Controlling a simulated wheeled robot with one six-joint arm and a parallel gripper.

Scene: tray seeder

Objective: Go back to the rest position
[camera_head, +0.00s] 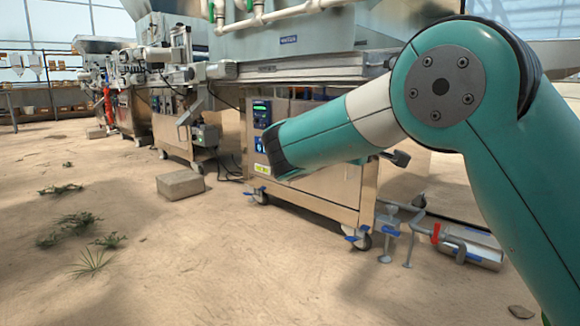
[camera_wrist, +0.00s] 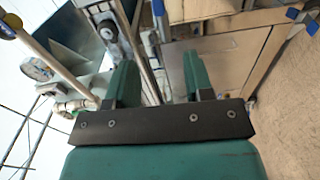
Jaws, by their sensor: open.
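My gripper (camera_wrist: 160,78) shows in the wrist view with its two green fingers spread apart and nothing between them. Beyond the fingers are the steel cabinet and pipes of the tray seeder, tilted in this view. In the head view my teal arm crosses the right side, in front of the tray seeder (camera_head: 318,192). The gripper itself cannot be made out clearly there. The seeder's control panel (camera_head: 261,113) with a lit green display is left of the arm's dark-ended link.
A concrete block (camera_head: 180,184) lies on the sandy floor. Weeds (camera_head: 76,222) grow at left. A pipe assembly with a metal cylinder (camera_head: 478,254) lies low at right, beside a wheel (camera_head: 362,240) of the cabinet. More machines stand behind at left. The front floor is clear.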

